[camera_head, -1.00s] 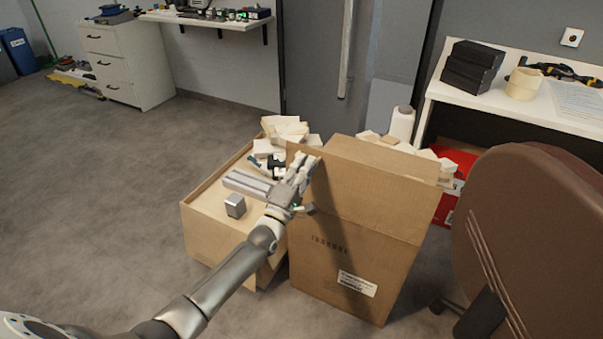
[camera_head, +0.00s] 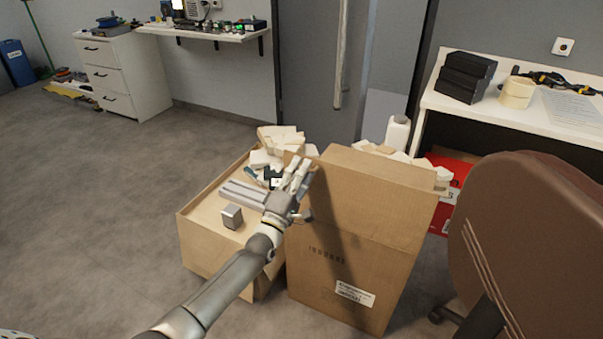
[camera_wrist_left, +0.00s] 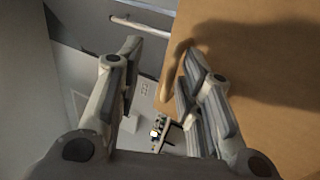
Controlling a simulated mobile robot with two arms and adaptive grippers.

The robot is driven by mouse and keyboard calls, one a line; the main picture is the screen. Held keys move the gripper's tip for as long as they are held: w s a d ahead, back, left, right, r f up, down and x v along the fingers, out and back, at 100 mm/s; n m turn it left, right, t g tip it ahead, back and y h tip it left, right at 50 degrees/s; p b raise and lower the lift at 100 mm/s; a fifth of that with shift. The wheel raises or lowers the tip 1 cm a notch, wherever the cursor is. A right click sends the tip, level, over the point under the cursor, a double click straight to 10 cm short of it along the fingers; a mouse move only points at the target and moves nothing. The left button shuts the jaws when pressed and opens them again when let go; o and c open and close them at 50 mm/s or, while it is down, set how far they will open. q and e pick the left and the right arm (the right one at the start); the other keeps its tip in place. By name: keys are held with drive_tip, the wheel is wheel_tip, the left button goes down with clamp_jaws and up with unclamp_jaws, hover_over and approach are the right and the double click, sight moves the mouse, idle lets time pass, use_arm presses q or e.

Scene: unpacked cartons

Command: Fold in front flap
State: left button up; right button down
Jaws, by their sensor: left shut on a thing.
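The tall brown carton (camera_head: 335,270) stands on the floor with its printed front toward me. Its front flap (camera_head: 375,195) stands up, roughly in line with the front wall above a crease. My left gripper (camera_head: 300,175) is at the flap's left edge, with its fingers closed on that edge. In the left wrist view, my left gripper (camera_wrist_left: 165,75) has a finger on each side of the cardboard edge, and the flap (camera_wrist_left: 265,75) fills the right side. The carton's inside is hidden behind the flap. My right gripper is not in view.
A second carton (camera_head: 200,245) stands close on the left, with a grey block (camera_head: 232,217) and white packing pieces (camera_head: 280,140) on top. A brown chair (camera_head: 530,240) is close on the right. A white bench (camera_head: 560,120) stands behind. The floor at left is clear.

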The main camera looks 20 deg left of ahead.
use_arm(q)
drive_tip(key=shift+a+r, duration=0.1)
drive_tip(key=shift+r, duration=0.2)
drive_tip(key=v, duration=1.2)
drive_tip(key=shift+f, duration=0.2)
drive_tip(key=shift+c, duration=0.4)
